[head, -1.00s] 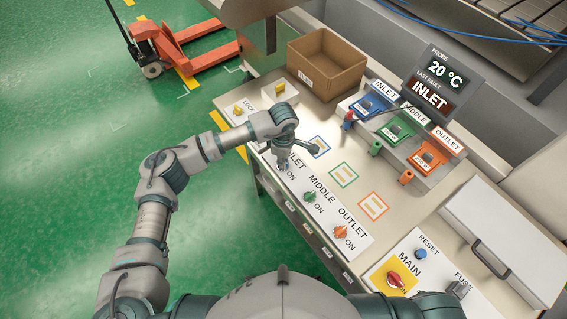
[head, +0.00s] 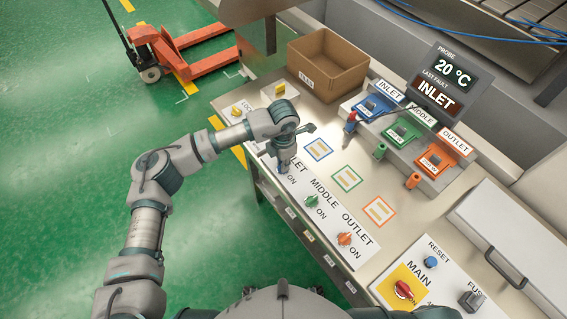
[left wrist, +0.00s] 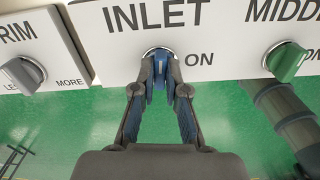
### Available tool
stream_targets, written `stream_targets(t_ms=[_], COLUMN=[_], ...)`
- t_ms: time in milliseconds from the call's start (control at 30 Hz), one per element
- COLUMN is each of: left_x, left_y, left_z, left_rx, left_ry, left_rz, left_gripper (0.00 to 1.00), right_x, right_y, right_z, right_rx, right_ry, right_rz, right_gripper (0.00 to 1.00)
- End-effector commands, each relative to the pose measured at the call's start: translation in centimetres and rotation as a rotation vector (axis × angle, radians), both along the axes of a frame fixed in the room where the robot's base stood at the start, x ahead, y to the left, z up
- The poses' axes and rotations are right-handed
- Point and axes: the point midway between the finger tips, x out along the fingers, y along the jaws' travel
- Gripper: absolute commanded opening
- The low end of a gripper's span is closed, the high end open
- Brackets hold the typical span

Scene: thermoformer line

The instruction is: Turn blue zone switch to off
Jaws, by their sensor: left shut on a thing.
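The blue zone switch (left wrist: 159,76) is the blue knob under the INLET label on the white panel strip, with ON printed to its right. My left gripper (left wrist: 160,68) is shut on this knob, one finger on each side, in the left wrist view. The fingers hide much of the knob, and I cannot tell its exact setting. In the head view the left gripper (head: 284,160) reaches down to the panel's INLET end, mostly behind my wrist. My right gripper is not in view.
The green MIDDLE switch (head: 312,201) and orange OUTLET switch (head: 345,239) sit along the same strip. The red MAIN switch (head: 403,290) is nearer. A cardboard box (head: 327,65) and a display (head: 443,80) reading 20 °C and INLET stand behind.

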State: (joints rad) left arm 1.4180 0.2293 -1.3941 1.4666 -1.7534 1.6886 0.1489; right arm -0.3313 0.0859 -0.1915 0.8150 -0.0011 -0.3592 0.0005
Motion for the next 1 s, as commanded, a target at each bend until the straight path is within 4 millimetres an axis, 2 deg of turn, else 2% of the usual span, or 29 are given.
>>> stream_targets(t_ms=[300,833,867,900,933,1000], left_x=[0.3,0.3,0.3,0.3,0.3,0.2], left_y=[0.0,0.0,0.0,0.0,0.0,0.0], left_z=[0.4,0.4,0.4,0.4,0.4,0.3], left_rx=[-0.006,-0.006,-0.006,-0.006,-0.005,-0.004], left_ry=[-0.010,-0.010,-0.010,-0.010,-0.009,-0.007], left_rz=[0.119,0.141,0.141,0.141,0.140,0.139], left_gripper=[0.00,0.00,0.17,0.27,0.35,0.38], right_x=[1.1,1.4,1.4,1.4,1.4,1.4], right_y=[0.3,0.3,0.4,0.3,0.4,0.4], right_z=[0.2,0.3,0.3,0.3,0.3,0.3], right_rx=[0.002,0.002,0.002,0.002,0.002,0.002], right_ry=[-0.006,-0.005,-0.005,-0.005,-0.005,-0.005], right_rz=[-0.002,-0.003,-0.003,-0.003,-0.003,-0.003], right_gripper=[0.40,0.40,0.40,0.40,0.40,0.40])
